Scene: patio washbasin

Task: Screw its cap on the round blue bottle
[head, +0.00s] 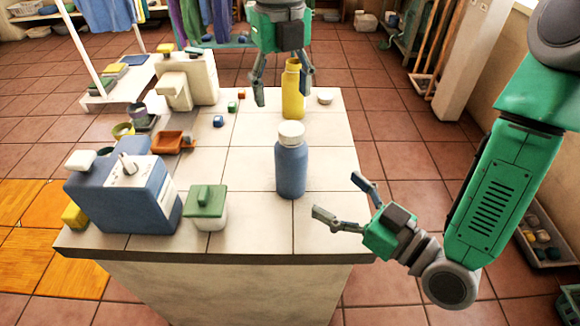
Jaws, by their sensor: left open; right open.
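The round blue bottle (291,171) stands upright on the tiled counter, right of its middle. A cream-white cap (291,133) sits on its top; I cannot tell how tightly it is screwed. My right gripper (336,198) is open and empty, low and to the right of the blue bottle, apart from it. My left gripper (284,91) is open at the far edge of the counter, with its fingers on either side of a yellow bottle (293,96) in the picture. I cannot tell whether they touch it.
A blue box-shaped dispenser (122,192), a green-lidded jar (206,207) and an orange tray (168,142) stand on the left. A beige dispenser (187,82) is behind them. A small white round piece (325,96) lies at the back right. Counter around the blue bottle is clear.

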